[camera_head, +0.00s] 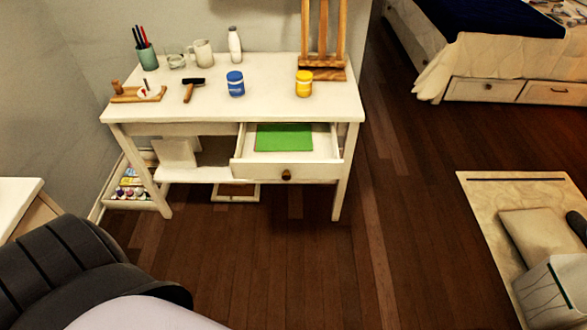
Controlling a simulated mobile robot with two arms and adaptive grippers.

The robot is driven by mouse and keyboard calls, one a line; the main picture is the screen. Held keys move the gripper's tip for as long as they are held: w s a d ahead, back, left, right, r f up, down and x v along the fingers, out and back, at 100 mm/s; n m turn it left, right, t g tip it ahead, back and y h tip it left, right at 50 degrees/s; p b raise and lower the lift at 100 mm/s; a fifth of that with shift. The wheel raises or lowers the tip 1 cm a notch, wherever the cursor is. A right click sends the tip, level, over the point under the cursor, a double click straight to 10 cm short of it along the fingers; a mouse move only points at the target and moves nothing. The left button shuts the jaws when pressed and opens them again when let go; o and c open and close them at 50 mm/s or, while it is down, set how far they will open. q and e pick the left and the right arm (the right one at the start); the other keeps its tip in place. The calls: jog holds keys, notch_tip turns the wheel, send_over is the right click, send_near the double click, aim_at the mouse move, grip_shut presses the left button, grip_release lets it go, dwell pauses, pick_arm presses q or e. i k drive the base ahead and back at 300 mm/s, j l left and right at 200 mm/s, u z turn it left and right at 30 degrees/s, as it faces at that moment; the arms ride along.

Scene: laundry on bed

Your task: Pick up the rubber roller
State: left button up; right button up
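The rubber roller (191,90) lies on top of the white desk (280,112), left of its middle. It has a dark head toward the back and a short wooden handle toward the front. It lies between a wooden tool with a white round part (140,94) on the left and a blue jar (235,84) on the right. Neither gripper is in view. Nothing touches the roller that I can see.
A yellow jar (304,84), wooden easel (322,40), white bottle (235,45), mug (202,52) and pen cup (146,58) stand on the desk. Its drawer (287,171) is pulled open, with a green sheet (284,137) inside. The wooden floor (310,270) before it is clear.

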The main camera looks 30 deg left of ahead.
aim_at(190, 82)
jog(key=u, duration=1.7)
